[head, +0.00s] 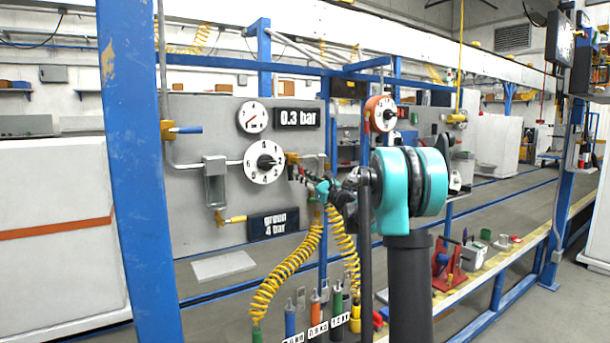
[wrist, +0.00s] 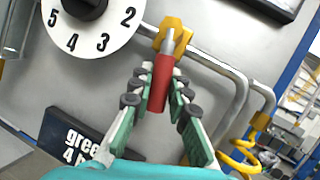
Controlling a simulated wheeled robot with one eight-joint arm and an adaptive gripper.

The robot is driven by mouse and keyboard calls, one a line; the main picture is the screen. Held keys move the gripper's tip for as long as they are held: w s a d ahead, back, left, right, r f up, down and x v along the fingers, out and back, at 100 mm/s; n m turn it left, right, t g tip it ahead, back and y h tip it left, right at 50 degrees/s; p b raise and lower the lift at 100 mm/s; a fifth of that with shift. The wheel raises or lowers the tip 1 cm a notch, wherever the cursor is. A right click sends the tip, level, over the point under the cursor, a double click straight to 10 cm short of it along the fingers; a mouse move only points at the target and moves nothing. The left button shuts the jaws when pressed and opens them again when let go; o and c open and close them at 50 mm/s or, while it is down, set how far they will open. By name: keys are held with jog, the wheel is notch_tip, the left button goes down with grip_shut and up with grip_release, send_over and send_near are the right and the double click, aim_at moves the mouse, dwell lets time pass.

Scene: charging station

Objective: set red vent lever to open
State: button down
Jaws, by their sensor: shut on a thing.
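The red vent lever (wrist: 159,84) hangs from a yellow valve (wrist: 175,36) on the grey panel in the wrist view. It points down in that picture, across the line of the grey pipe beside the valve. My gripper (wrist: 161,90) has one finger on each side of the red lever and is shut on it. In the head view the yellow valve (head: 291,158) sits just right of the numbered dial. My gripper (head: 303,174) reaches it from the right, and the lever is mostly hidden there behind the fingers.
The white numbered dial (head: 264,162) is close left of the valve. A pressure gauge (head: 252,117) and a "0.3 bar" display (head: 298,118) are above. A "green 4 bar" sign (head: 274,225) is below. Yellow coiled hoses (head: 289,270) hang under my gripper. A blue post (head: 140,170) stands left.

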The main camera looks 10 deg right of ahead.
jog(key=shift+s+a+f+m+t+h, duration=0.1)
jog(key=shift+a+m+t+h, duration=0.15)
jog(key=shift+m, duration=0.4)
jog(key=shift+s+a+m+t+h, duration=0.2)
jog(key=shift+m+t, duration=0.15)
jog(key=shift+m, duration=0.35)
jog(key=shift+s+a+f+m+t+h, duration=0.15)
jog(key=shift+m+t+h, duration=0.15)
jog(key=shift+m, duration=0.35)
jog(key=shift+w+r, duration=0.1)
jog(key=c, duration=1.4)
grip_release()
jog(key=shift+c, duration=0.2)
jog(key=v, duration=1.2)
jog(key=shift+a, duration=0.1)
